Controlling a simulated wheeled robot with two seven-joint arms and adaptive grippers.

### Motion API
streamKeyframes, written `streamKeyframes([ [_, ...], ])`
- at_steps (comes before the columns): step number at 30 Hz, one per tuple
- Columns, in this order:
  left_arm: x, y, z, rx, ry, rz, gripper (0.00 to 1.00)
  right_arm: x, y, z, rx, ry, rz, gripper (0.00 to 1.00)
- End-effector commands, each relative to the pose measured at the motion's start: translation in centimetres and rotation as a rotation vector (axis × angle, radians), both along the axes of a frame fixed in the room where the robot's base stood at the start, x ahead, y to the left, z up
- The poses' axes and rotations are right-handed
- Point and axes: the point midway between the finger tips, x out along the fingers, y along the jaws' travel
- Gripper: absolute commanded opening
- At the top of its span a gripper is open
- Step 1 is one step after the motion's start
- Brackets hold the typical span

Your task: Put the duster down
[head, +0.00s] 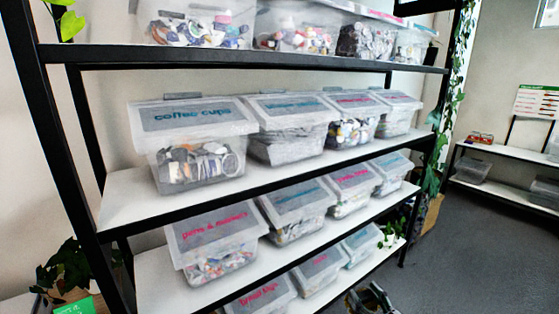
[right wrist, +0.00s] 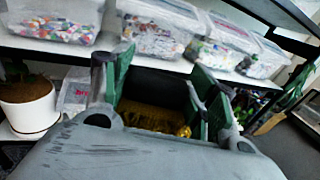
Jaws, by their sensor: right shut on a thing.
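My right gripper (right wrist: 160,95) shows in the right wrist view with its green-padded fingers on both sides of the duster (right wrist: 150,117). The duster is a dark block with a yellow-brown part below and a small gold-coloured bit near the right finger. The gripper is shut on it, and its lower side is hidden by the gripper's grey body. In the head view, my right gripper (head: 371,299) is at the bottom edge, right of the lowest shelf, and the duster cannot be made out there. My left gripper is not in view.
A black-framed shelf rack (head: 120,205) holds several clear lidded bins, such as the coffee cups bin (head: 195,117). Grey floor (head: 465,250) is open to the right. A low shelf (head: 505,152) stands beyond. A potted plant (right wrist: 28,108) shows in the right wrist view.

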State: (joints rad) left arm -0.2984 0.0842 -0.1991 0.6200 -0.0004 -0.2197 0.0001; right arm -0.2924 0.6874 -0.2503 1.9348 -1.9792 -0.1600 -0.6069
Motion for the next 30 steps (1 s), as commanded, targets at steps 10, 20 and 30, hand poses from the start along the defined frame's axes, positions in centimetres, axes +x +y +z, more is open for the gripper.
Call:
streamKeyframes([
  [10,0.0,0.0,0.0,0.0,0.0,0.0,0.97,-4.2,-1.5,-2.7,-0.001,0.002,-0.029,0.32],
  [20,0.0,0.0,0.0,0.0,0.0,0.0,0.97,-6.4,-2.3,-3.9,0.0,0.002,-0.043,0.32],
  [30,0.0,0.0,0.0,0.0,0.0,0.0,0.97,-6.4,-1.7,-3.9,0.003,-0.001,-0.069,0.32],
])
